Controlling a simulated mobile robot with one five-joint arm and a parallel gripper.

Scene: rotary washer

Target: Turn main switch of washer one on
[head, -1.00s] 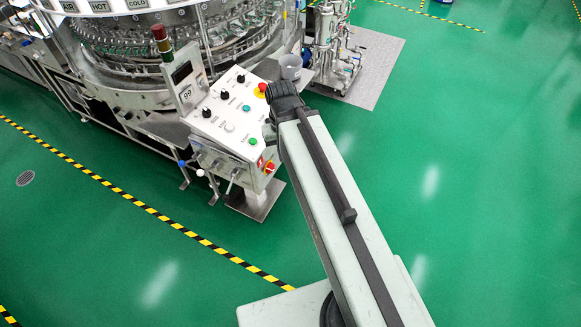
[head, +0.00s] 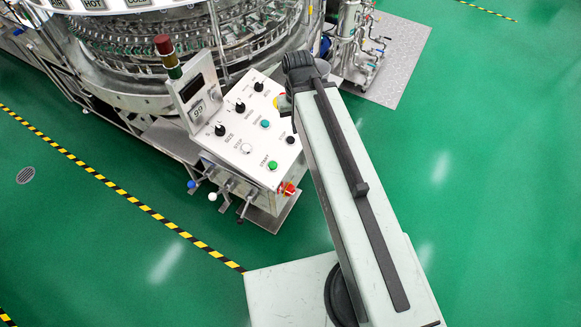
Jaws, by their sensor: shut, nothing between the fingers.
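The washer's control box has a white slanted panel (head: 222,138) with black knobs and green, teal, white and black buttons. A red knob (head: 288,188) with some yellow sits on the box's lower right side, below the green button; it looks like the main switch, but its label and position cannot be read. Another yellow and red control (head: 279,101) at the panel's right edge is mostly hidden by my arm. My arm reaches up past the right side of the box. Its far end covers part of that edge, and my gripper's fingers do not show.
The round steel washer (head: 118,80) stands behind the box, with a red-topped signal light (head: 165,45) beside the panel. Small-handled valves (head: 213,196) stick out at the box's front. Steel piping (head: 350,45) stands on a plate at the back right. Green floor (head: 110,255) is open in front.

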